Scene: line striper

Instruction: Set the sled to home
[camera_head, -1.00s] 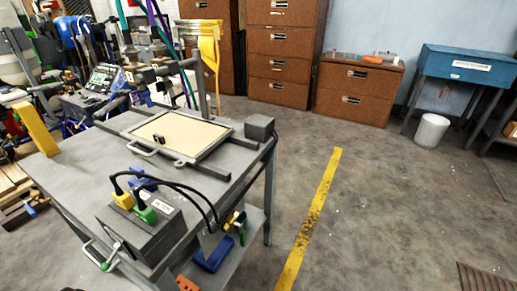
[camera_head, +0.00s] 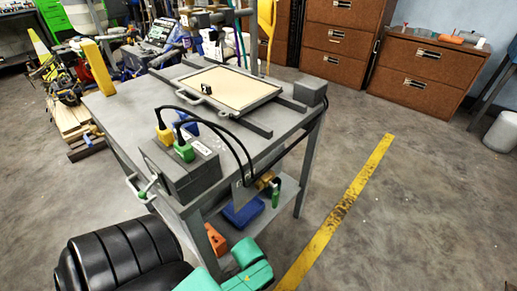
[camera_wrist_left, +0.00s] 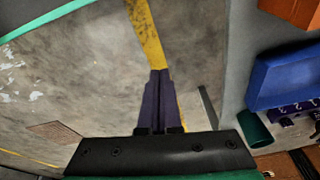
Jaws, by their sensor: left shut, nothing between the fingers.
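The sled (camera_head: 222,86) appears to be the grey-framed tray with a beige panel and a handle on its near side. It lies across two dark rails (camera_head: 274,105) on the grey workbench (camera_head: 125,107). A small dark block (camera_head: 207,88) sits on its left part. My left arm shows black and green at the bottom of the head view, in front of the bench; its fingers are not visible there. In the left wrist view my left gripper (camera_wrist_left: 160,72) is shut and empty, over the floor and yellow line. My right gripper is not in view.
A grey box (camera_head: 178,169) with yellow and green plugs and black cables stands at the bench's near edge. Another grey box (camera_head: 311,91) is at the right corner. A blue bin (camera_head: 243,210) sits on the lower shelf. Floor right of the bench is clear.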

